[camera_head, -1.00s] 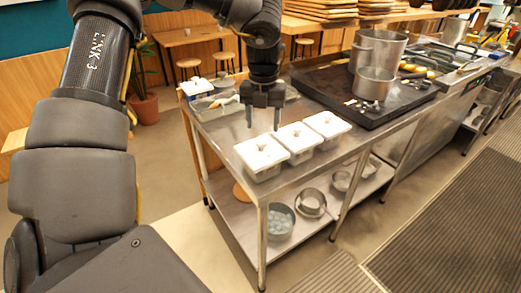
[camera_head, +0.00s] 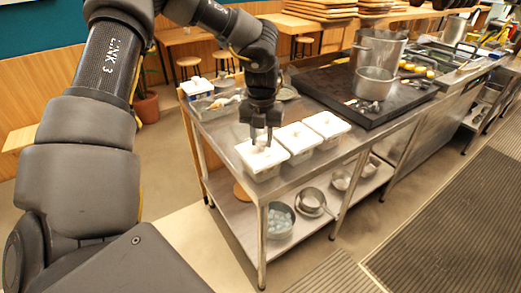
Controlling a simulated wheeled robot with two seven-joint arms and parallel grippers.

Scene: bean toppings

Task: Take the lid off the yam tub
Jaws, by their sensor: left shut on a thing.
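Three tubs with white lids stand in a row on the steel table (camera_head: 216,131): the left tub's lid (camera_head: 268,163), the middle lid (camera_head: 298,138) and the right lid (camera_head: 328,124). No label shows which tub holds yam. My left gripper (camera_head: 261,141) points down over the left tub and is shut on the knob of its lid. The lid appears to sit on the tub, and the knob is largely hidden between the fingers. My right gripper is not in view.
A black stove top (camera_head: 385,116) with two metal pots (camera_head: 374,84) lies to the right of the tubs. Small white containers (camera_head: 197,88) and a metal tray (camera_head: 213,105) sit behind them at the left. Bowls and pans (camera_head: 312,200) are on the lower shelf.

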